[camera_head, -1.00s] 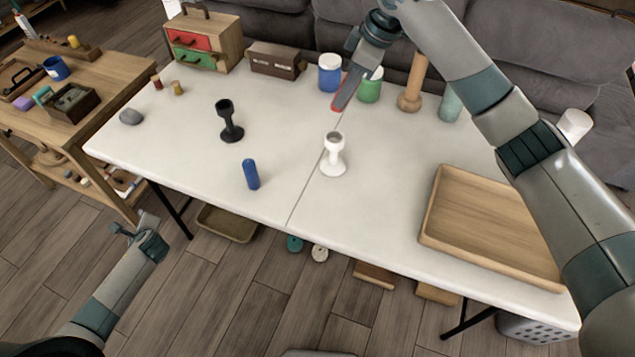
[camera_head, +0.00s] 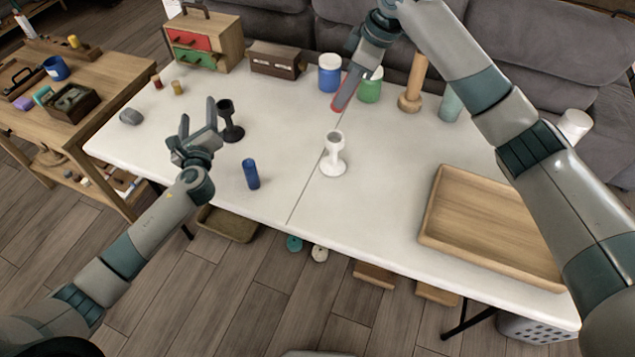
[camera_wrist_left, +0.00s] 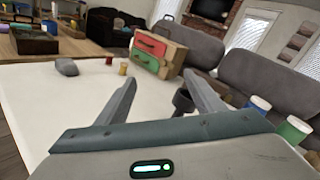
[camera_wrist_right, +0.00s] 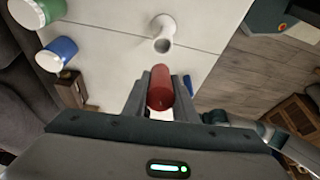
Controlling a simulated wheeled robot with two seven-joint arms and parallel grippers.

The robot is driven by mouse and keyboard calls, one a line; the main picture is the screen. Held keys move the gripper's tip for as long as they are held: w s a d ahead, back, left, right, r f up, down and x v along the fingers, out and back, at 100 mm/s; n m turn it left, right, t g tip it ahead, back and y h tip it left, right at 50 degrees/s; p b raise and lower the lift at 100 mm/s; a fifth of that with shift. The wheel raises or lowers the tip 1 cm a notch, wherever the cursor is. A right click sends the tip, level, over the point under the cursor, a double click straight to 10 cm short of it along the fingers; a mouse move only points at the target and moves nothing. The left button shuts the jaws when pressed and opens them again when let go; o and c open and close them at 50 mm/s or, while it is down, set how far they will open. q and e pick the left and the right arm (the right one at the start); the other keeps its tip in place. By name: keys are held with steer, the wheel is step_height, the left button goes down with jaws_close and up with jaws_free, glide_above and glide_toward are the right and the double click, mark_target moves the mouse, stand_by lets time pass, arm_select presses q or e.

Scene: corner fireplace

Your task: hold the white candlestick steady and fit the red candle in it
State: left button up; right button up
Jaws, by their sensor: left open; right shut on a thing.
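The white candlestick (camera_head: 333,160) stands upright on the table near its middle seam, its cup open and empty. It also shows in the right wrist view (camera_wrist_right: 163,36). My right gripper (camera_head: 347,90) is shut on the red candle (camera_wrist_right: 160,86), held above the table behind the candlestick and apart from it. In the head view the gripper hides most of the candle. My left gripper (camera_head: 198,114) is open and empty over the left part of the table, left of the white candlestick and close to the black candlestick (camera_head: 230,128).
A wooden tray (camera_head: 480,215) lies at the right. The table around the candlestick is clear.

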arm_select(q)
steer(key=d+r+m+t+h, duration=0.1)
steer(key=d+r+m+h, duration=0.3)
steer(key=d, duration=0.8)
steer(key=d+r+m+t+h, duration=0.2)
steer(key=d+r+m+h, duration=0.3)
steer(key=d, duration=0.8)
steer(key=m+g, duration=0.3)
glide_toward(331, 150)
steer(key=shift+s+a+f, duration=0.1)
steer(key=shift+s+f, duration=0.15)
steer(key=shift+s, duration=0.3)
steer(key=shift+w, duration=0.15)
steer(key=shift+r+x, duration=0.15)
steer(key=shift+x, duration=2.8)
steer(key=shift+r+x, duration=0.1)
steer(key=shift+x, duration=2.85)
steer(key=shift+c, duration=0.6)
